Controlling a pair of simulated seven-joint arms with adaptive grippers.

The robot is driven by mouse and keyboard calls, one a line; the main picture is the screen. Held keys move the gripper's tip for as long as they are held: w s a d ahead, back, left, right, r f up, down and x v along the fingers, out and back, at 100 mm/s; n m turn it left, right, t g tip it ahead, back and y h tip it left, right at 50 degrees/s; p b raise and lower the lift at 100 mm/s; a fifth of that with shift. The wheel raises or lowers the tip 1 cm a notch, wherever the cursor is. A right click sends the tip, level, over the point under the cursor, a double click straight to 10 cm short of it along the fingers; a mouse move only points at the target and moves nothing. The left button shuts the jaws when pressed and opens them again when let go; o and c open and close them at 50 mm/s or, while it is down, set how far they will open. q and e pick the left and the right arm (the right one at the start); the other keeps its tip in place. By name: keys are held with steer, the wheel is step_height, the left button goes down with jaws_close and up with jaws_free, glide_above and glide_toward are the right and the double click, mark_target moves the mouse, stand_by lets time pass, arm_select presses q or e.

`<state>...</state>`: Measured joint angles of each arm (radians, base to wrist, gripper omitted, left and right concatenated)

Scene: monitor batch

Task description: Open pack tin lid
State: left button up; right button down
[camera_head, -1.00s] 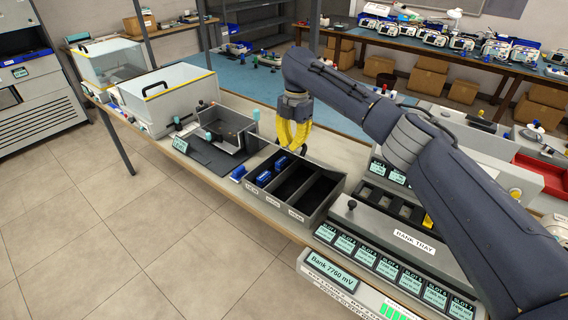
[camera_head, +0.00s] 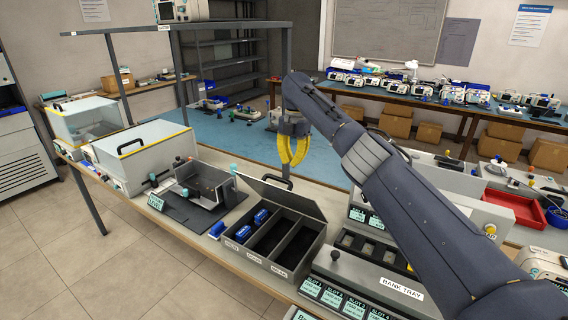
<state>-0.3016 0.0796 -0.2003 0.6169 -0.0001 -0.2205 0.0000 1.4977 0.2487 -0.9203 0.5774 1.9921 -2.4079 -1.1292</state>
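The dark grey tin (camera_head: 262,257) stands on the workbench at picture centre, with long compartments, white labels and blue packs (camera_head: 256,218) in its left compartment. Its grey lid (camera_head: 284,196) is raised and leans back behind the compartments, with a dark handle at its upper edge. My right gripper (camera_head: 291,163), with yellow fingers, hangs just above and behind the lid. A gap shows between the fingers and they appear empty. Contact with the lid is not visible. My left gripper is out of view.
A blue pack (camera_head: 217,229) lies on the bench by the tin. The bank tray (camera_head: 402,287) is at the right, under my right arm.

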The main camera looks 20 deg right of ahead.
stand_by(0.8)
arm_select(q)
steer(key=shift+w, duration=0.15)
